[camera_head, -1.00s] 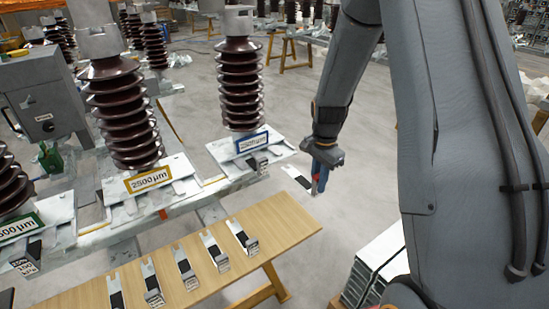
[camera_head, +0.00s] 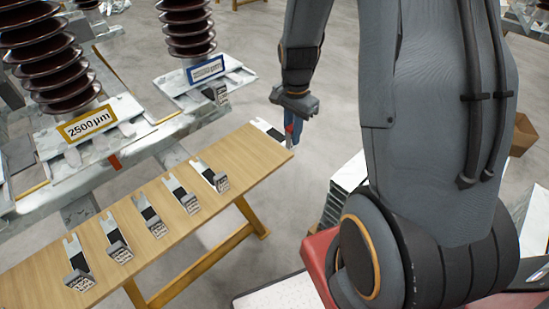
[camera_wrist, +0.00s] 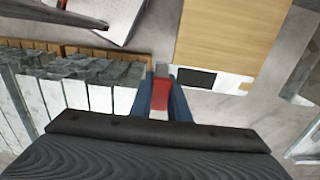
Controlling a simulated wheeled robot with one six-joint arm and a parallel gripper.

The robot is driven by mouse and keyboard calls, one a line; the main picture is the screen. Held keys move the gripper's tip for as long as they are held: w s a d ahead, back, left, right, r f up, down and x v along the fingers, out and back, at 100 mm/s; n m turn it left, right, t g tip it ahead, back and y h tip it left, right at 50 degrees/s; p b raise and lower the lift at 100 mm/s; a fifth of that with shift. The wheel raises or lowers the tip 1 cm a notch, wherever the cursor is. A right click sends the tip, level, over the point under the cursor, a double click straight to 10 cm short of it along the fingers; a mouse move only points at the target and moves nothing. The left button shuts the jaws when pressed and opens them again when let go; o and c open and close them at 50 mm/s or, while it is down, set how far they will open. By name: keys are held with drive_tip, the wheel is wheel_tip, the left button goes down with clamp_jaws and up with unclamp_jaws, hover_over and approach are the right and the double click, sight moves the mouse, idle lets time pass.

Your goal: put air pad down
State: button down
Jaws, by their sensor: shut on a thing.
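My gripper (camera_head: 291,138) hangs at the right end of the wooden table (camera_head: 235,158), shut on the air pad (camera_head: 262,124). The pad is a flat pale plate with a black patch. In the wrist view my blue gripper fingers (camera_wrist: 161,97) close around a red part, and the pad (camera_wrist: 228,81) reaches out to the right along the table edge (camera_wrist: 225,40). In the head view the pad lies over the table's far right corner. I cannot tell whether it touches the top. Its gripped end is partly hidden by my fingers.
Several similar pads (camera_head: 146,213) lie in a row on the table to the left. Brown ribbed insulators stand on plates behind, with a yellow-framed 2500 µm label (camera_head: 87,124) and a blue-framed label (camera_head: 205,69). Stacked panels (camera_head: 345,185) stand on the floor right of the table.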

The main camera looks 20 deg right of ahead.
wheel_tip(320, 180, down, 4)
drive_tip(key=shift+s+f+p, duration=0.15)
drive_tip(key=shift+f+p, duration=0.1)
drive_tip(key=shift+p, duration=0.4)
drive_tip(key=shift+f+p, duration=0.7)
drive_tip(key=shift+f, duration=2.05)
drive_tip(key=shift+f, duration=0.15)
drive_tip(key=c, duration=1.7)
unclamp_jaws()
